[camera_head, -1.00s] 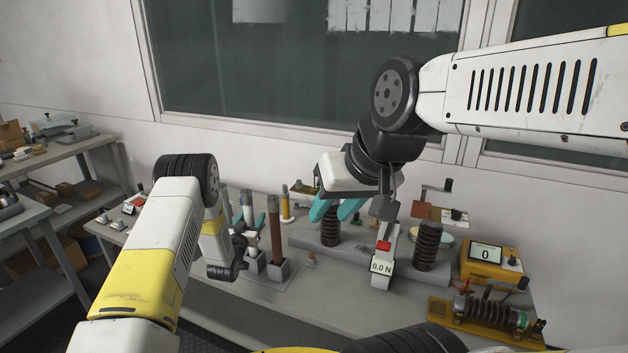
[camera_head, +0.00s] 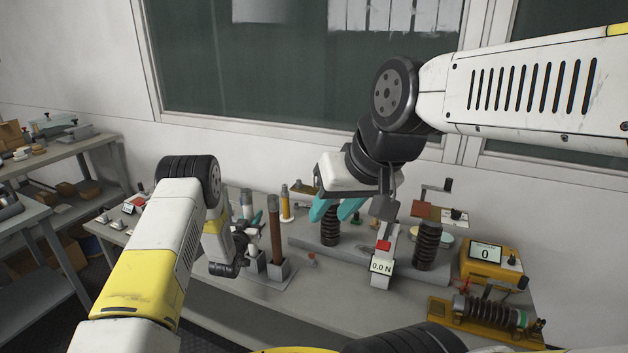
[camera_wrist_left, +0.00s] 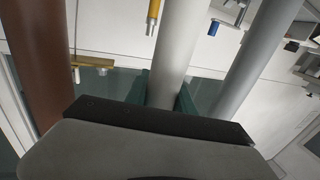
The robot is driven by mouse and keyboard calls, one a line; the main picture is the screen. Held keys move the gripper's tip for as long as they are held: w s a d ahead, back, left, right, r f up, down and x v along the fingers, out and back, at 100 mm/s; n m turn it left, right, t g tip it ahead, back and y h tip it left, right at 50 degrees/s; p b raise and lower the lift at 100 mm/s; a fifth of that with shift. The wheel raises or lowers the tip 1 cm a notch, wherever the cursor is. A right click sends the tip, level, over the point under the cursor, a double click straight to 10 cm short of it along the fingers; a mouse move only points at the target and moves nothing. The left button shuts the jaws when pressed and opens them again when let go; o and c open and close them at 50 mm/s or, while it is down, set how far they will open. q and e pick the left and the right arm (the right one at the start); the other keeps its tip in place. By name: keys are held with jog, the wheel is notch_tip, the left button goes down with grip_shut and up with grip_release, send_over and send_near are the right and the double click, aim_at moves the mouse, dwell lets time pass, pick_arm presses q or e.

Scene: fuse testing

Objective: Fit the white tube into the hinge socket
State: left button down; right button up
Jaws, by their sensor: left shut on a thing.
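The white tube (camera_wrist_left: 178,45) runs upright between the teal fingers of my left gripper (camera_wrist_left: 163,95) in the left wrist view. The gripper is shut on it. In the head view my left gripper (camera_head: 252,228) is partly hidden by its own arm, among the upright tubes on the bench. The tube's lower end is hidden or too small to judge. My right gripper (camera_head: 335,209) is open and empty, with teal fingers apart above the middle of the bench. I cannot make out which part is the hinge socket.
A brown tube (camera_head: 276,225) stands in a grey block (camera_head: 281,271) close to my left gripper; a grey tube (camera_wrist_left: 255,60) is on its other side. Black ribbed posts (camera_head: 427,245), a force gauge (camera_head: 382,266) and a yellow meter (camera_head: 487,259) occupy the right.

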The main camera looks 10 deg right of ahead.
aim_at(251, 203)
dwell(0.3)
pick_arm(q)
jog(key=shift+r, duration=2.55)
